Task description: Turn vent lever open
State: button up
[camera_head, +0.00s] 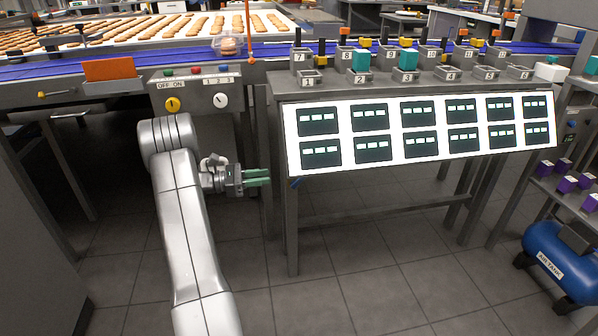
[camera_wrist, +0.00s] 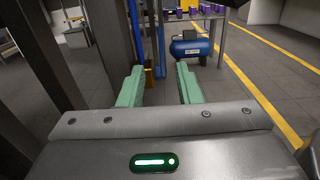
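My gripper (camera_head: 266,177) has green fingers and points right, at the left end of the display bench, below its top. In the wrist view the fingers of my gripper (camera_wrist: 160,76) stand apart with nothing held between them. A small blue piece (camera_head: 296,183) shows by the bench's front left leg, just right of the fingertips; it may be the vent lever. In the wrist view a blue upright bar (camera_wrist: 161,45) and a small brass-coloured part (camera_wrist: 149,78) appear beyond the gap between the fingers. I cannot tell whether they are the lever, or its position.
The bench (camera_head: 292,235) carries a panel of screens (camera_head: 420,130) and numbered holders. A control box (camera_head: 196,92) with knobs is above my gripper. A blue conveyor (camera_head: 180,56) runs behind. A blue air tank (camera_head: 555,262) stands far right. The floor in front is clear.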

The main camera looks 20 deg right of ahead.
jog(key=b+x, duration=0.3)
jog(key=x, duration=1)
jog(key=shift+s+b, duration=0.15)
jog(key=shift+b, duration=0.25)
grip_shut()
